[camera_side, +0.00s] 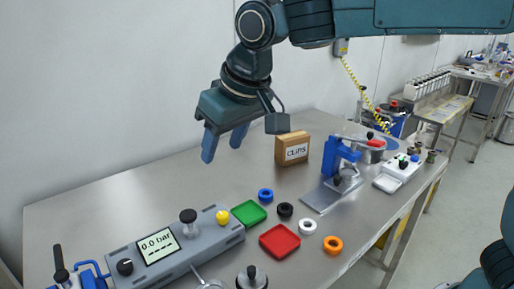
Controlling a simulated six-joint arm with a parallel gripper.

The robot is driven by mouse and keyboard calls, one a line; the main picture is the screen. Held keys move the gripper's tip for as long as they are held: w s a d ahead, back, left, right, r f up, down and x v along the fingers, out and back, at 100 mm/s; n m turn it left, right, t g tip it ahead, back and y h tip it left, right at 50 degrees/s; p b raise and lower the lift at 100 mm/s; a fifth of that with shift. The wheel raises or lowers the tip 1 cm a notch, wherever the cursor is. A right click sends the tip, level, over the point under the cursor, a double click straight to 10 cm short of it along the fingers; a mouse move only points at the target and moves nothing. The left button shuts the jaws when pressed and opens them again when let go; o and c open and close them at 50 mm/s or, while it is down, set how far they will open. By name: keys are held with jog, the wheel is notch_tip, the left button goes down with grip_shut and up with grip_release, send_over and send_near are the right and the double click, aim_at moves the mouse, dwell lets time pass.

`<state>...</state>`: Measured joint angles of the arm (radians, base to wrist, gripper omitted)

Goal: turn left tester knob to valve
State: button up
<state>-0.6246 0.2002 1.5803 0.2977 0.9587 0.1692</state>
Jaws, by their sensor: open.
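The tester (175,250) is a long grey box at the front left of the steel table. Its screen (158,246) reads 0.0 bar with dashes below. The left tester knob (125,267) is a black round knob left of the screen; its setting is too small to read. A black-topped post (188,218) and a yellow knob (222,216) stand right of the screen. My gripper (223,146) is open and empty, with blue fingers pointing down, high above the table and apart from the tester, up and to the right of the knob.
A green tray (248,213), a red tray (279,241) and several coloured rings, one of them orange (333,245), lie right of the tester. A cardboard box (292,148) and a blue press (338,160) stand farther back. The table's back left is clear.

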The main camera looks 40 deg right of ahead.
jog(key=shift+s+d, duration=0.1)
jog(key=shift+d, duration=0.2)
jog(key=n+t+y, duration=0.2)
jog(key=n+y, duration=0.8)
jog(key=y, duration=0.1)
send_near(125, 264)
jog(key=v, duration=0.5)
jog(key=shift+r, duration=0.2)
jog(key=shift+g, duration=0.3)
jog(key=shift+w+x, duration=0.15)
jog(key=shift+x, duration=3.3)
jog(key=shift+w+x, duration=0.1)
jog(key=shift+x, duration=3.35)
